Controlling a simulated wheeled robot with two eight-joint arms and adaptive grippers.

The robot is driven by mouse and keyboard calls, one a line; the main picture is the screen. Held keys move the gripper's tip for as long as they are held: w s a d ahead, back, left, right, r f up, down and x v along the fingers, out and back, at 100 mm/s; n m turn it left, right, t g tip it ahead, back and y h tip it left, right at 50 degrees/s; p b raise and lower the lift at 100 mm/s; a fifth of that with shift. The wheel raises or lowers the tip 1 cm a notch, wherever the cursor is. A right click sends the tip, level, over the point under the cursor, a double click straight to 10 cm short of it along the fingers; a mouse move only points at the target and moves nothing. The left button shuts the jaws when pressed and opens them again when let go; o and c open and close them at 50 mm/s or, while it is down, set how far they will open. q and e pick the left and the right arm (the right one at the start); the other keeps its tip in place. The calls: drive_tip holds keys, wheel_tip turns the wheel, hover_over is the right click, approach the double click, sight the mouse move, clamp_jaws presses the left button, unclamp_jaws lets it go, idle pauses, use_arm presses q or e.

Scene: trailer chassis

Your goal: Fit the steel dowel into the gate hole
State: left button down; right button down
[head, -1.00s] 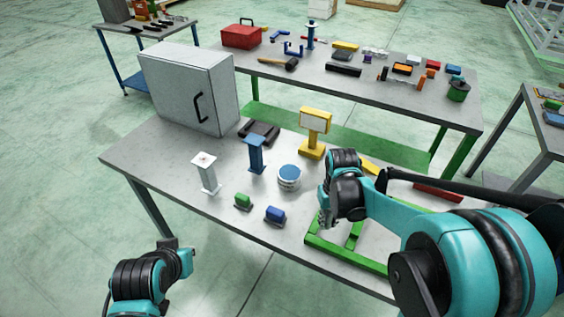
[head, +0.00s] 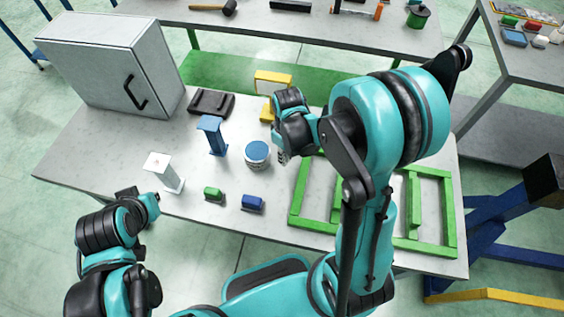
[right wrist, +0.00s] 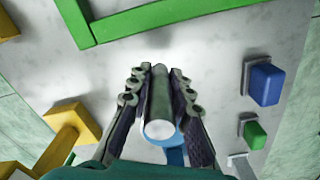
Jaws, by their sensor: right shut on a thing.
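The steel dowel (right wrist: 160,100) is a grey cylinder lying lengthwise between the two fingers of my right gripper (right wrist: 157,88) in the right wrist view, its pale round end toward the camera. In the head view my right gripper (head: 282,156) is above the table, just right of the round blue-topped tin, and the dowel cannot be made out. The green gate (head: 296,205) lies flat on the table at the right, partly hidden by my right arm. A gate corner shows in the right wrist view (right wrist: 85,35). The gate hole cannot be made out. My left gripper (head: 140,198) is at the table's front-left edge, its fingers unclear.
A blue stand (head: 213,135), a white stand (head: 163,172), the blue-topped tin (head: 257,154), and green (head: 213,194) and blue (head: 252,203) blocks stand left of the gate. A grey cabinet (head: 105,65) and a yellow stand (head: 272,80) are farther back.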

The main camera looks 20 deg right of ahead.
drive_tip(key=shift+w+a+f, duration=0.15)
drive_tip(key=shift+a+f, duration=0.2)
drive_tip(key=shift+f+b, duration=0.75)
drive_tip(key=shift+f, duration=1.15)
drive_tip(key=shift+f, duration=0.2)
drive_tip(key=c, duration=1.4)
unclamp_jaws()
drive_tip(key=shift+o, duration=0.2)
drive_tip(key=shift+r, duration=0.15)
